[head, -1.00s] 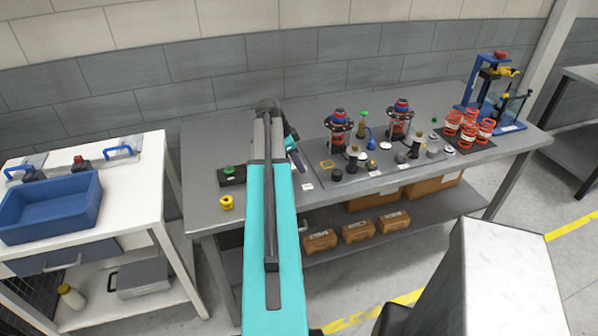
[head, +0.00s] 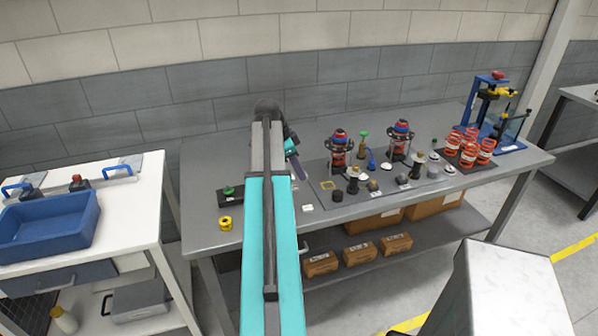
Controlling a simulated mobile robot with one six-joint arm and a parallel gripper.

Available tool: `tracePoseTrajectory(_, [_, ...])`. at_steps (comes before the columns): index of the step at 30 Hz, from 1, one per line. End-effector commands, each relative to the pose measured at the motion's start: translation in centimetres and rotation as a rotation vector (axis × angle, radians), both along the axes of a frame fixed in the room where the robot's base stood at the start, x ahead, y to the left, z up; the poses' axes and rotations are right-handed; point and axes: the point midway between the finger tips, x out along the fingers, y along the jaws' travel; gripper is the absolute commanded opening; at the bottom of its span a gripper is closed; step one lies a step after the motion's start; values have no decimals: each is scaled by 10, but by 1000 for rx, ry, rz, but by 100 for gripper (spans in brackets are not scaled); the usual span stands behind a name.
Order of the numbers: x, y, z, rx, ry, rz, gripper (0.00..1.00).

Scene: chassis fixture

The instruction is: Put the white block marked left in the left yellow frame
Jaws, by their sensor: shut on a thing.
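My gripper (head: 299,170) hangs above the grey bench, left of the mat, partly behind my teal arm. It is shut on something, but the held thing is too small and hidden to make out. A small flat white piece (head: 307,208) shows just below the gripper in the picture, near the bench front; its marking is unreadable. A yellow square frame (head: 328,185) lies at the left of the dark mat (head: 322,203), right of my gripper and apart from it. A second yellow frame cannot be made out.
Two red-and-blue assemblies (head: 339,150) (head: 401,140) stand on the mat among small knobs and caps. A green-button box (head: 230,197) and a yellow ring (head: 225,223) lie left of my arm. Orange springs (head: 470,148) and a blue press (head: 489,112) stand right.

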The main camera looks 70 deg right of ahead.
Motion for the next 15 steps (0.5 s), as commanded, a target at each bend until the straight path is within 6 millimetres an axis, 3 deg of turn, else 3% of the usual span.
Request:
tracePoseTrajectory(10, [0,1,0,0,0,2,0])
tracePoseTrajectory(15, [14,6,0,-1,-1,42,0])
